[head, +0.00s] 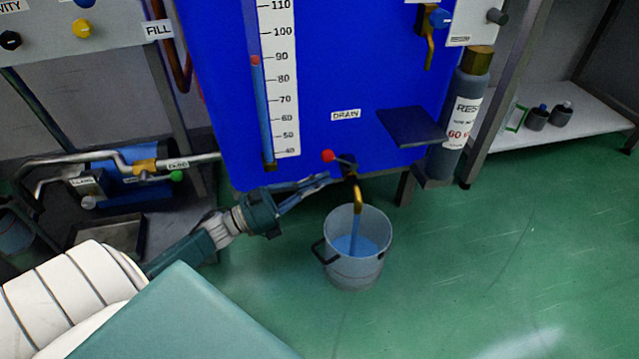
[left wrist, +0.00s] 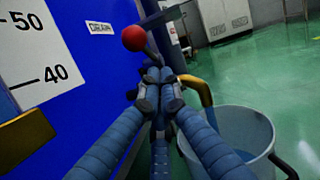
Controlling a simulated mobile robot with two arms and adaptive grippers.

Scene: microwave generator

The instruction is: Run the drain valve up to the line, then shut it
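The drain valve (head: 349,165) sits low on the blue tank (head: 350,70) under a DRAIN label (head: 346,115). Its lever ends in a red knob (head: 327,156) and points left. A blue stream runs from its brass spout (head: 358,197) into a bucket (head: 352,275) holding some blue liquid. My left gripper (head: 327,178) is just below the lever. In the left wrist view its fingertips (left wrist: 157,78) are together, below the red knob (left wrist: 134,38); contact with the lever is unclear. A sight tube (head: 262,110) has a red marker near 90. My right gripper is out of view.
A small dark shelf (head: 414,127) juts from the tank right of the valve. A grey cylinder (head: 466,115) stands beyond it. A bench with pipework (head: 145,165) is at left. Green floor (head: 480,260) is clear right of the bucket.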

